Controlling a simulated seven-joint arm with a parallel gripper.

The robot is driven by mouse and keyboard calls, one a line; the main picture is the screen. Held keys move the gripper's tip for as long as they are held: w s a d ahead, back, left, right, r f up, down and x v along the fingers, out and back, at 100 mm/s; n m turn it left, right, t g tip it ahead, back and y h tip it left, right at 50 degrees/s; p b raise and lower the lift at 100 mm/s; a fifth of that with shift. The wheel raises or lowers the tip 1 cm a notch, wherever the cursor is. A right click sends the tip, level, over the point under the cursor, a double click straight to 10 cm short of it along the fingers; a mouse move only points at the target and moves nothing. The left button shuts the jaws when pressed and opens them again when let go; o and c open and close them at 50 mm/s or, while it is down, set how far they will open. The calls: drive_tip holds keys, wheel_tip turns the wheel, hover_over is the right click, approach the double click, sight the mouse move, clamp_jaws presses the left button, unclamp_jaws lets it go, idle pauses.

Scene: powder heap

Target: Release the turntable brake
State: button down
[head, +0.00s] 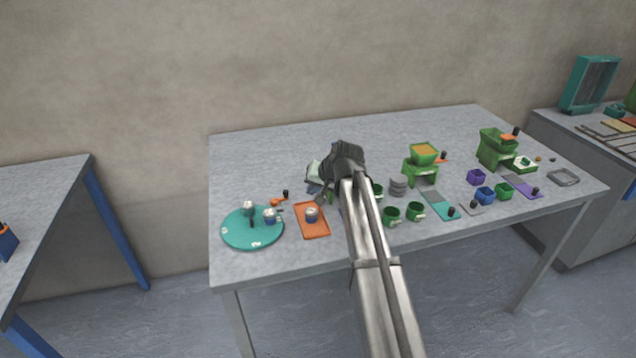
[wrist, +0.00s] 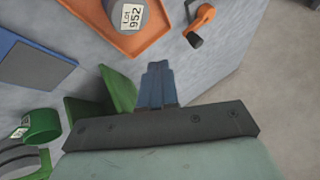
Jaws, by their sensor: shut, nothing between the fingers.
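The turntable (head: 240,236) is a teal disc at the left front of the table in the head view, with several small jars on it. An orange lever with a black knob (head: 278,202), which looks like the brake, sits at its back right edge. The lever also shows at the top of the wrist view (wrist: 204,17), with the turntable out of that frame. My gripper (wrist: 158,66) is shut and empty, its blue-grey fingers pointing up the wrist picture, apart from the lever. In the head view my gripper (head: 341,162) is right of and behind the lever; its fingertips are hard to make out there.
An orange tray (head: 322,231) holding a jar lies right of the turntable; the jar reads "Lot 952" in the wrist view (wrist: 132,14). Green cups (head: 391,216), coloured boxes and green hoppers (head: 420,172) fill the right side. The table's back left (head: 250,155) is clear.

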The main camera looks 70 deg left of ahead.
drive_tip(key=x, duration=0.3)
drive_tip(key=shift+f, duration=0.1)
drive_tip(key=shift+s+a, duration=0.25)
drive_tip(key=shift+s, duration=0.3)
drive_tip(key=shift+s+a, duration=0.25)
drive_tip(key=shift+s, duration=0.25)
drive_tip(key=shift+s+a, duration=0.35)
drive_tip(key=shift+s, duration=0.4)
